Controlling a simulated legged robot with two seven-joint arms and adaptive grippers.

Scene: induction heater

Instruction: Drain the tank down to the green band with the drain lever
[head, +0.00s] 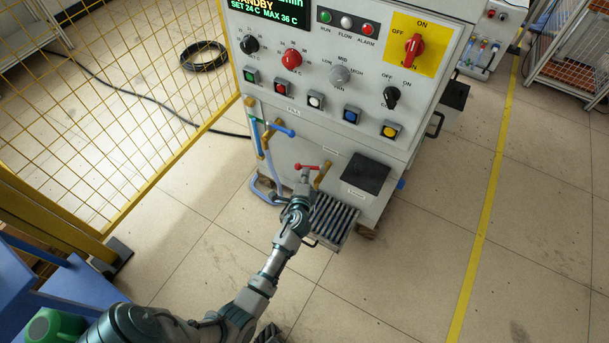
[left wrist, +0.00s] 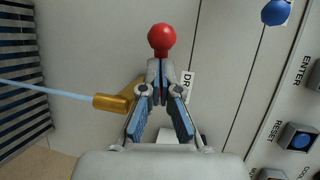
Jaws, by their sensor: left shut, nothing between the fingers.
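The red-tipped drain lever (head: 305,166) is low on the front of the grey cabinet. Its red ball (left wrist: 161,38) shows in the left wrist view beside a label starting "DR". My left gripper (head: 304,180) is right at the lever. In the left wrist view its shut fingertips (left wrist: 158,78) are just below the red ball, with nothing visible between them. I cannot tell whether they touch the lever. A brass fitting (left wrist: 118,102) with a pale tube is beside the fingers. My right gripper is not in view.
A blue-handled lever (head: 283,130) is above and left of the drain lever. Knobs and push buttons (head: 352,115) are on the panel above. A slatted grille (head: 333,219) is below. A yellow mesh fence (head: 110,110) stands at left.

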